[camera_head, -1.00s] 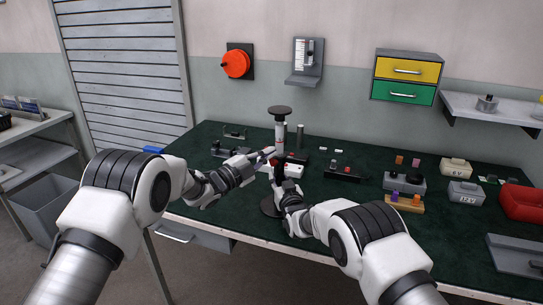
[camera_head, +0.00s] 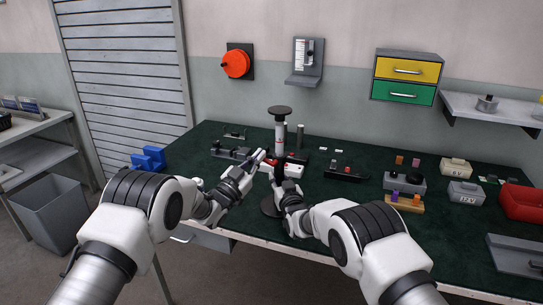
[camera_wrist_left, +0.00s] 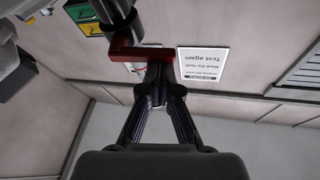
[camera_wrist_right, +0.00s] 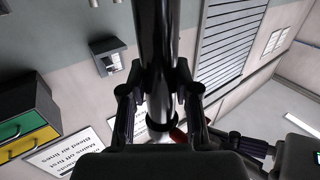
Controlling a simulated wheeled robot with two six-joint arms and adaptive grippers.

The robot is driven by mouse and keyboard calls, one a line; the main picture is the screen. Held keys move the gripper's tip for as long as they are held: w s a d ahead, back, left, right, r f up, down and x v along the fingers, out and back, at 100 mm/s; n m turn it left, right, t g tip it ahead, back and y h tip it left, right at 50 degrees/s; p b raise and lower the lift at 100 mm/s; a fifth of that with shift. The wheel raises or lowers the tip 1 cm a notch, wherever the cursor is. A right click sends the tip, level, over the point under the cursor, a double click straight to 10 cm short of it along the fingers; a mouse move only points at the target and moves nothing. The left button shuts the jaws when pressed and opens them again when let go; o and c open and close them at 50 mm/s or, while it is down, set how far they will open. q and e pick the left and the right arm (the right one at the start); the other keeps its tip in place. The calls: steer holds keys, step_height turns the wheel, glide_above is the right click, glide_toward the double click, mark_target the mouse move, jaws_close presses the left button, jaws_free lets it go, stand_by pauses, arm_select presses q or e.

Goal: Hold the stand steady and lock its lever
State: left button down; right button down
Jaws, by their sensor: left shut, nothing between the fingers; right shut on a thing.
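The stand (camera_head: 280,140) is upright on the bench, with a dark round top plate, a pale upper tube and a dark lower post on a round base (camera_head: 269,207). My right gripper (camera_head: 284,188) is shut on the dark post, which also runs between its fingers in the right wrist view (camera_wrist_right: 158,70). The red lever (camera_head: 268,162) sticks out from the stand's collar toward the left. In the left wrist view the lever (camera_wrist_left: 140,54) crosses just past the fingertips. My left gripper (camera_head: 258,158) is shut and empty, its tips close to the lever; I cannot tell if they touch.
Small dark fixtures (camera_head: 232,153) lie behind my left gripper. A black block (camera_head: 346,174), grey boxes (camera_head: 404,182) and a red bin (camera_head: 523,203) stand to the right. The front bench edge is near both arms.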

arm_select(q)
steer(key=s+a, duration=0.4)
steer(key=s, duration=0.4)
steer(key=shift+s+a+r, duration=0.15)
steer(key=shift+a+r, duration=0.1)
steer(key=shift+r, duration=0.05)
